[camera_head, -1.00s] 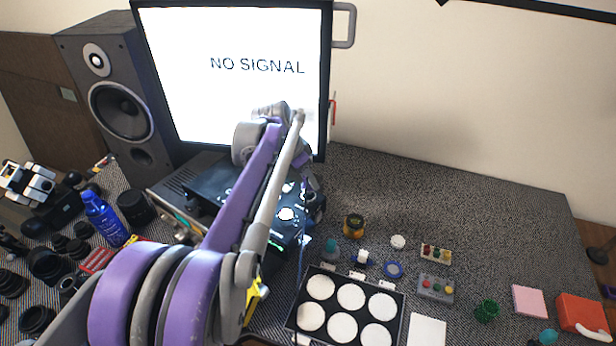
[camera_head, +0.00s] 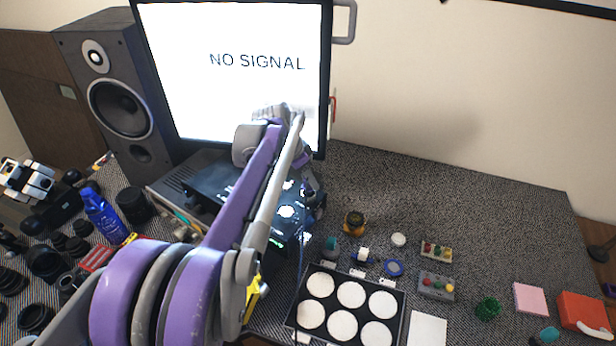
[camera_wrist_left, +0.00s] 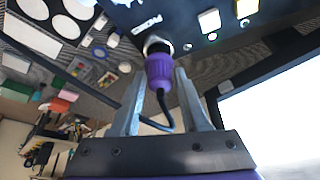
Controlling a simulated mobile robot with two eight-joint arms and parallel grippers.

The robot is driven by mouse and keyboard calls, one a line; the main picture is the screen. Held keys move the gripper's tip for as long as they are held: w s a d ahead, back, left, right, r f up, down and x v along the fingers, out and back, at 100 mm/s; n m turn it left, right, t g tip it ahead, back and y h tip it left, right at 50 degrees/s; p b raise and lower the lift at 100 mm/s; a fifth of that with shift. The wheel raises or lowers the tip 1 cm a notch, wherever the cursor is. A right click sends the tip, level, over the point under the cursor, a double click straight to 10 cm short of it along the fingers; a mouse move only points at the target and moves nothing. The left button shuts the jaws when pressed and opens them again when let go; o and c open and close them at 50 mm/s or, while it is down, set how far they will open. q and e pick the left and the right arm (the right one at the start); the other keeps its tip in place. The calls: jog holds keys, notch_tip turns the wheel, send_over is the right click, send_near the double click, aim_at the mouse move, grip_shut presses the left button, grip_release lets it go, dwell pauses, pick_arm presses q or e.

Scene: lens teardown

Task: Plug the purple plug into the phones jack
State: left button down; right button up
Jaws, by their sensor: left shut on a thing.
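In the left wrist view the purple plug (camera_wrist_left: 159,70) sits between the two grey fingers of my left gripper (camera_wrist_left: 161,76), which is shut on it. A black cable (camera_wrist_left: 166,110) trails back from the plug. The plug's front end meets a silver-ringed jack (camera_wrist_left: 154,42) on the dark device (camera_wrist_left: 200,22). I cannot tell how deep it sits. In the head view the device (camera_head: 285,212) stands below the monitor, partly hidden by my left arm. The plug is too small and covered to make out there. My right gripper is not in view.
A monitor (camera_head: 235,70) reading NO SIGNAL and a speaker (camera_head: 118,100) stand behind. Another connector (camera_wrist_left: 245,8), yellow and purple, is on the device. A black case with white discs (camera_head: 350,298) and several small parts lie to the right. The table's back right (camera_head: 450,200) is clear.

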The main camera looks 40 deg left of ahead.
pick_arm(q)
jog(key=shift+f+b, duration=0.45)
jog(key=shift+f, duration=0.6)
dwell(0.4)
jog(key=shift+c, duration=1.6)
grip_release()
jog(key=v, duration=1.1)
jog(key=s+d+f+n, duration=0.1)
jog(key=s+d+f, duration=0.7)
jog(key=d, duration=0.3)
jog(key=s+d+f+n+t+y, duration=0.1)
jog(key=s+d+f+n, duration=0.1)
jog(key=s+d+f, duration=0.6)
jog(key=d+f, duration=0.1)
jog(key=d, duration=0.2)
jog(key=shift+s+d+f+n+p, duration=0.2)
jog(key=shift+f+n+p, duration=0.1)
jog(key=shift+f, duration=0.1)
